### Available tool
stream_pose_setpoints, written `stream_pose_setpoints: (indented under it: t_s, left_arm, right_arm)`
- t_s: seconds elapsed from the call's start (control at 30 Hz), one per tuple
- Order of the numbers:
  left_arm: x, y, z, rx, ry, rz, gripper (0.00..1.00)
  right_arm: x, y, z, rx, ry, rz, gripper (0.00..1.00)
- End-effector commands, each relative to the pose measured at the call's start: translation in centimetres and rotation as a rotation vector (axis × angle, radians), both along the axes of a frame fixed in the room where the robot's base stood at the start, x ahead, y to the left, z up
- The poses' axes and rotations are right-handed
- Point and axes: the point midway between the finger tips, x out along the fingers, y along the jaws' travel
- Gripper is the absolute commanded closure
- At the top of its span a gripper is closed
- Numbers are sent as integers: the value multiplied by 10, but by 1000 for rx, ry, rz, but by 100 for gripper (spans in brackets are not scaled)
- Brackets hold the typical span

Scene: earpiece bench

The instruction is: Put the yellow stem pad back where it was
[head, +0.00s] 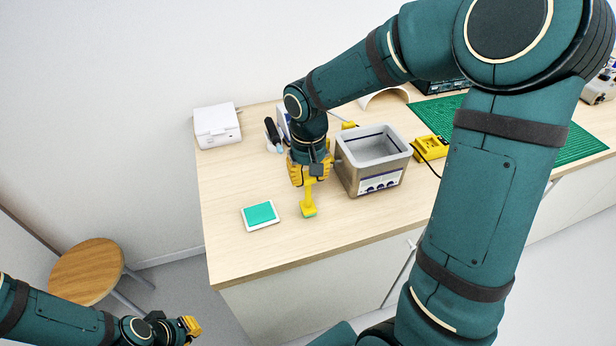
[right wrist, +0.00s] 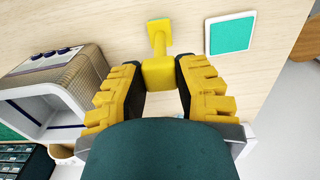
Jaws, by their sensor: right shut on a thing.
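The yellow stem pad (head: 307,198) has a slim yellow stem, a wider yellow grip block and a green face at its lower end. My right gripper (head: 309,177) is shut on the grip block, with the green end pointing down. In the right wrist view the stem pad (right wrist: 157,46) reaches out between the two yellow fingers. I cannot tell whether its green face touches the bench. A flat white tray with a green inside (head: 264,226) lies to the left of it and also shows in the right wrist view (right wrist: 208,38). My left gripper (head: 190,326) is low at the left, away from the bench.
A grey metal tub with knobs (head: 372,181) stands just right of my right gripper. A yellow device (head: 431,147) with a black cable and a green mat (head: 580,143) lie further right. A white box (head: 216,125) is at the back left. The bench front is clear.

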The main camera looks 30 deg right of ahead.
Motion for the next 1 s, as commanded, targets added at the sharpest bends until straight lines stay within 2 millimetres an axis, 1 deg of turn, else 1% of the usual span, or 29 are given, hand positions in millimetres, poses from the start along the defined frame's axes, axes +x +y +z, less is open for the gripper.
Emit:
stream_pose_setpoints:
  t_s: [0.07, 0.33, 0.47, 0.5, 0.53, 0.87, 0.97, 1.0]
  left_arm:
    - [0, 0, -1, 0, 1, 0, 100]
    - [0, 0, -1, 0, 1, 0, 100]
    - [-1, 0, -4, 0, 2, -2, 100]
    - [-1, 0, -4, 0, 3, -2, 100]
    - [-1, 0, -4, 0, 3, -2, 100]
    - [-1, 0, -3, 0, 2, -2, 100]
    - [0, 0, 1, 0, 0, 0, 100]
    - [0, 0, 1, 0, -1, 0, 100]
  right_arm:
    - [0, 0, -6, 1, 0, -1, 100]
    - [0, 0, -6, 1, -1, 0, 100]
    - [0, 0, -10, 1, -1, 0, 100]
    - [0, 0, -9, 1, -1, 0, 56]
    - [0, 0, -9, 1, -1, 0, 46]
    - [0, 0, -8, 1, -1, 0, 45]
    - [0, 0, -2, 1, -2, 0, 45]
    - [1, 0, 2, 0, -5, 0, 45]
